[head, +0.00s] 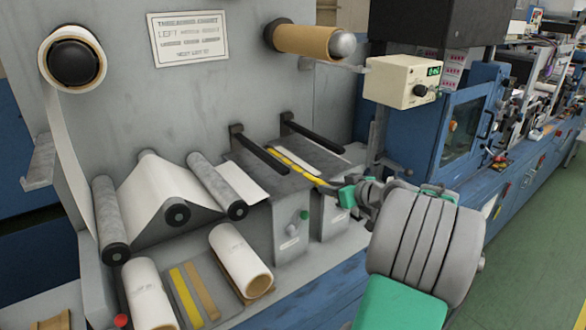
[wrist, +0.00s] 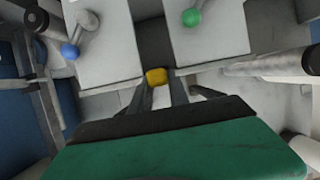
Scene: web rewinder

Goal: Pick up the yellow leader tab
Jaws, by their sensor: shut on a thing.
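My gripper (wrist: 160,82) is shut on the yellow leader tab (wrist: 157,76), which shows as a small yellow block between the fingertips in the wrist view. In the head view my gripper (head: 328,187) is at the right front end of a yellow strip (head: 297,167) lying across the grey tabletop between two black bars. I cannot tell whether the held tab is the end of this strip or a separate piece.
Black bars (head: 262,148) stand above the tabletop. Grey boxes with a green knob (head: 303,215) and, in the wrist view, a blue knob (wrist: 69,51) are close to my gripper. Rollers carry white web (head: 160,190) to the left. Paper rolls (head: 240,260) lie in front.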

